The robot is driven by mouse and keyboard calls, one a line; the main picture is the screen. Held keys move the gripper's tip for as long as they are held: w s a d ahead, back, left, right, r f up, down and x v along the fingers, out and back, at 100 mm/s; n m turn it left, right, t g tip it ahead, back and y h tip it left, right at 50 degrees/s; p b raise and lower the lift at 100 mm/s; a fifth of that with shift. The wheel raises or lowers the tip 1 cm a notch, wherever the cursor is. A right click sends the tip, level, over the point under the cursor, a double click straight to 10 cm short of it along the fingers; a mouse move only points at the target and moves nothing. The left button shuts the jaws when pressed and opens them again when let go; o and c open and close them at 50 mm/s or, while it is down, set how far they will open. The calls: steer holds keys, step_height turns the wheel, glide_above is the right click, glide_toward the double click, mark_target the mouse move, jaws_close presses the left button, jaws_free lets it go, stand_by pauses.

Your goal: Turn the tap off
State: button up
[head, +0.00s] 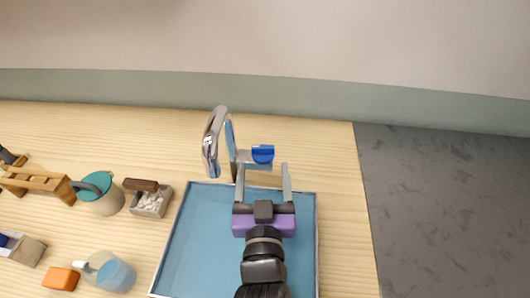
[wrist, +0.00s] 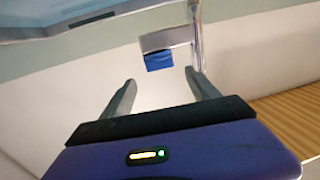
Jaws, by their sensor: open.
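The tap is a chrome arched spout (head: 213,140) at the back edge of a blue basin (head: 185,240). A blue handle (head: 262,154) sits on a short chrome side arm to the right of the spout. My gripper (head: 264,168) is open and empty, above the back of the basin, with its fingers pointing toward the handle. In the wrist view, the blue handle (wrist: 159,61) shows ahead of and between the two fingertips (wrist: 160,82), apart from them. The tap's chrome post (wrist: 195,35) stands to the right there. I cannot tell whether water runs.
To the left stand a lidded teal-topped pot (head: 100,200), a small grey box of pale pieces (head: 152,203), a bottle with blue contents (head: 114,274), an orange block (head: 61,279) and a wooden rack (head: 38,184). The wooden counter right of the basin is clear.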

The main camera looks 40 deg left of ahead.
mark_target(262, 150)
steer(key=shift+x, duration=1)
steer(key=shift+p+x, duration=0.35)
steer(key=shift+x, duration=2.5)
steer(key=c, duration=1.4)
steer(key=shift+a+f+b, duration=0.1)
steer(key=shift+a+b, duration=0.05)
steer(key=shift+b, duration=0.2)
